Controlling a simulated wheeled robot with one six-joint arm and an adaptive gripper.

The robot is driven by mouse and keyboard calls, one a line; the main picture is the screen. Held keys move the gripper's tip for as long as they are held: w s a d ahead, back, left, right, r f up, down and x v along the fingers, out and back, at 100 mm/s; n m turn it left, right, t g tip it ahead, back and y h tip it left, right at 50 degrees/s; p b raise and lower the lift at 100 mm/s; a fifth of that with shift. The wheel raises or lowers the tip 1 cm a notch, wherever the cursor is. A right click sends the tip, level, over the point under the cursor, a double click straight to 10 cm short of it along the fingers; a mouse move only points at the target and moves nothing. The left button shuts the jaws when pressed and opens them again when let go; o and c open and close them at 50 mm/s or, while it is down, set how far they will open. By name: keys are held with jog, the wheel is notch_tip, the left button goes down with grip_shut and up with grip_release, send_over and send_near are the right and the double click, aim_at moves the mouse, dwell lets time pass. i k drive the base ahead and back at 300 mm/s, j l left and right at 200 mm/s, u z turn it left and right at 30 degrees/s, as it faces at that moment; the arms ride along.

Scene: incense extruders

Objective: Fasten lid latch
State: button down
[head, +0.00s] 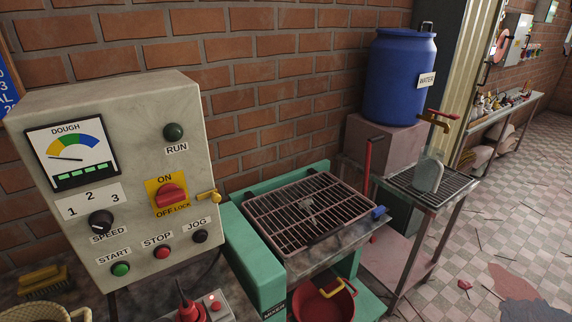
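The lid (283,204) is a dark metal grid that lies flat over the green mixer (258,258). A small blue piece (378,212) sits at the right front corner by the lid; it may be the latch, but I cannot tell whether it is fastened. A red upright lever (367,160) stands at the lid's right side. My gripper is not in view.
A grey control box (125,180) with a dial and buttons stands at the left. A red bowl (326,302) is below the mixer. A blue water barrel (399,76) and a rack with a glass jug (428,174) are at the right.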

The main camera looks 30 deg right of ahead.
aim_at(377, 213)
jog(key=k+l+z, duration=0.1)
jog(key=l+z, duration=0.15)
jog(key=l, duration=0.45)
jog(key=l+z, duration=0.25)
jog(key=l, duration=0.4)
